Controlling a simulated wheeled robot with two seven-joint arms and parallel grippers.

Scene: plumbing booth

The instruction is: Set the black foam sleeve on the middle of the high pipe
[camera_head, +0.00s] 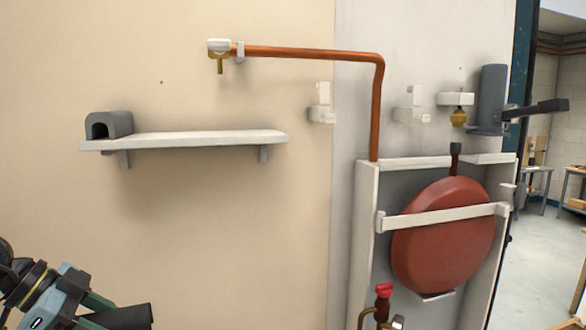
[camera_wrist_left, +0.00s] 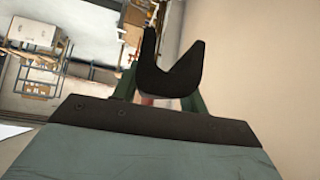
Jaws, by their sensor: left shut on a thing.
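The black foam sleeve (camera_head: 128,318) is at the bottom left of the head view, partly cut off by the frame edge. My left gripper (camera_head: 98,309), with green fingers, is shut on it. In the left wrist view the sleeve (camera_wrist_left: 168,82) shows its open, notched end between the fingers of the gripper (camera_wrist_left: 158,99). The high pipe (camera_head: 310,53) is copper and runs level near the top, then bends down at its right end. The sleeve is well below and left of the pipe, apart from it. My right gripper is not in view.
A white shelf (camera_head: 200,139) on the wall carries a grey arch-shaped piece (camera_head: 117,122) at its left end. A valve (camera_head: 219,50) sits at the pipe's left end. A red tank (camera_head: 445,240) stands in a white frame at right. The wall between shelf and pipe is bare.

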